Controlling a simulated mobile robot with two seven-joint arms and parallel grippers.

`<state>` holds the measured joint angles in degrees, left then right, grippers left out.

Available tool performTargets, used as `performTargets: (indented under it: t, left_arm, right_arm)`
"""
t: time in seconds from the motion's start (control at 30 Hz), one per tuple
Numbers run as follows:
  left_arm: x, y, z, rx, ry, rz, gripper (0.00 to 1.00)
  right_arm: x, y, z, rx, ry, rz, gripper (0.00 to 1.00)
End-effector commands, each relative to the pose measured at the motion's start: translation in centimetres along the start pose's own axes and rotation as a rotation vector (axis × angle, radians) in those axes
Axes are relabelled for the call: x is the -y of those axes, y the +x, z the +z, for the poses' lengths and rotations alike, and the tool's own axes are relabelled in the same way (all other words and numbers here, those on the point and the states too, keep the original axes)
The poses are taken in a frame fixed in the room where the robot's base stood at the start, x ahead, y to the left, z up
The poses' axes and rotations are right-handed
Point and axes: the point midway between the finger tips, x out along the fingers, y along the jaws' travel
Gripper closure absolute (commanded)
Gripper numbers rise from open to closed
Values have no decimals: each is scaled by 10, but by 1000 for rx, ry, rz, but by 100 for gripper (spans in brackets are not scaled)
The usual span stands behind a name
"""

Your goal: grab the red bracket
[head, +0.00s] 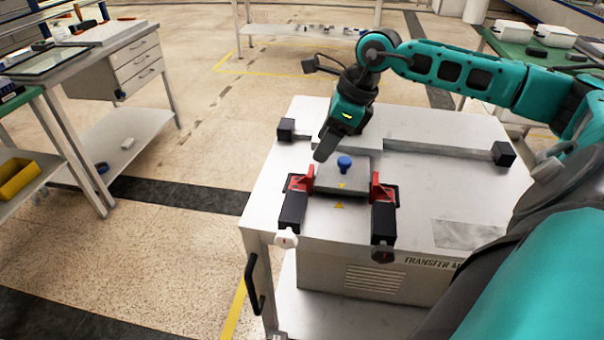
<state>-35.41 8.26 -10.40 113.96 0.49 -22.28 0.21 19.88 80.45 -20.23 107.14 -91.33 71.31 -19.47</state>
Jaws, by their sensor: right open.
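Two red brackets show on the white transfer cart (455,205) in the head view. The left red bracket (300,183) and the right red bracket (381,192) stand on either side of a grey plate (340,176) with a blue knob (344,163). Each has a black arm in front of it. My right gripper (322,153) is open, just behind and above the left part of the plate, close to the left bracket. Only one dark finger shows clearly. I cannot tell whether it touches anything. My left gripper is not in view.
Black blocks (286,129) and (503,153) sit at the ends of a rail across the cart. A drawer bench (135,68) and a yellow bin (17,180) are at left. The floor between them and the cart is clear.

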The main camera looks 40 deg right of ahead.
Motion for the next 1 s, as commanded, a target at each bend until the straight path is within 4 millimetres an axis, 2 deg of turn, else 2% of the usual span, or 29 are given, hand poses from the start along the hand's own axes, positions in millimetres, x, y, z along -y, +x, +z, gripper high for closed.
performTargets:
  t: [0.03,0.13,0.37,0.7,1.0]
  left_arm:
    - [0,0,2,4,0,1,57]
    - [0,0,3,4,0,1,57]
    - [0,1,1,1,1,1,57]
    - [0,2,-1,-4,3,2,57]
    - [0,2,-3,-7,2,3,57]
  right_arm:
    - [-1,11,1,3,2,4,39]
    - [0,27,1,3,1,3,39]
    - [0,45,0,1,1,1,39]
    - [2,90,-3,3,1,3,39]
    - [3,94,-3,1,0,0,39]
